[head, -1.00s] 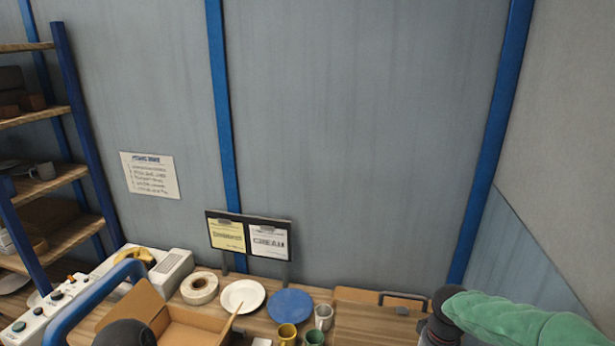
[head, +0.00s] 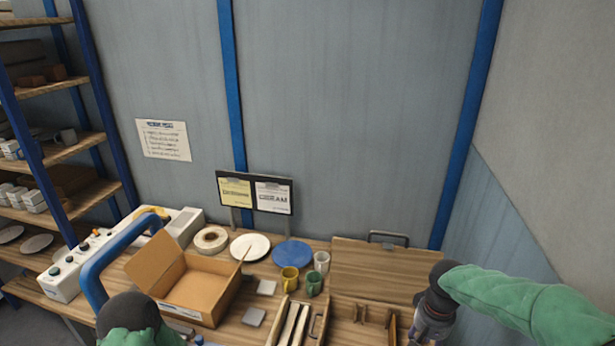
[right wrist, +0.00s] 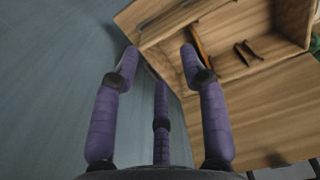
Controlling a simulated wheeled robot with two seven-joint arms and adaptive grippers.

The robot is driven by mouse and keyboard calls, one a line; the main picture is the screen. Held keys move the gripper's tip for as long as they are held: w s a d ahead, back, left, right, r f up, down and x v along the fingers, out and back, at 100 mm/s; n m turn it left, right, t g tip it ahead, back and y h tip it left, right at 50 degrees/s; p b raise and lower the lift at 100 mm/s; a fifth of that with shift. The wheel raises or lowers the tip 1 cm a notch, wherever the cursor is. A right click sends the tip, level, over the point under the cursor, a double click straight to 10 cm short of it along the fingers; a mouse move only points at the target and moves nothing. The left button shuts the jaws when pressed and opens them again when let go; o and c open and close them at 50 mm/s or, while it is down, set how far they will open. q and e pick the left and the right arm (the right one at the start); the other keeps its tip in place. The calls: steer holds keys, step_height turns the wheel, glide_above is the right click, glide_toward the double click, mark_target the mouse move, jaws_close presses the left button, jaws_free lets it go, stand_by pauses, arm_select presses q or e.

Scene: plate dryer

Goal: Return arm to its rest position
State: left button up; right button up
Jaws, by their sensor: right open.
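My right arm, in a green sleeve, comes in from the right in the head view. Its gripper (head: 430,325) hangs at the right end of the open wooden case (head: 378,272). In the right wrist view my right gripper's purple fingers (right wrist: 160,70) are spread apart with nothing between them. The wooden case (right wrist: 255,95) lies beyond them. My left arm (head: 135,318) shows at the bottom left of the head view, beside the cardboard box; its gripper is not visible.
An open cardboard box (head: 190,282) stands on the bench. Behind are a white plate (head: 250,246), a blue plate (head: 292,253), a tape roll (head: 211,239) and mugs (head: 290,280). A wooden rack (head: 292,325) stands in front. A shelf (head: 60,150) is at the left.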

steer(key=s+a+f+y+b, duration=0.1)
steer(key=a+f+b, duration=0.25)
steer(key=f, duration=0.55)
steer(key=s+a+f+n+y+b, duration=0.1)
steer(key=s+a+f+b, duration=0.1)
steer(key=a+f, duration=0.5)
steer(key=s+a+f+y+b, duration=0.1)
steer(key=a+f+b, duration=0.1)
steer(key=f, duration=0.9)
steer(key=s+a+f+b, duration=0.3)
steer(key=s+f, duration=0.3)
steer(key=f, duration=0.3)
steer(key=s+a+f+y+b, duration=0.1)
steer(key=s+a+f+b, duration=0.1)
steer(key=s+f+b, duration=0.2)
step_height(320, 180, down, 5)
steer(key=s, duration=0.2)
steer(key=shift+s+a+m, duration=0.35)
steer(key=shift+a+m, duration=0.05)
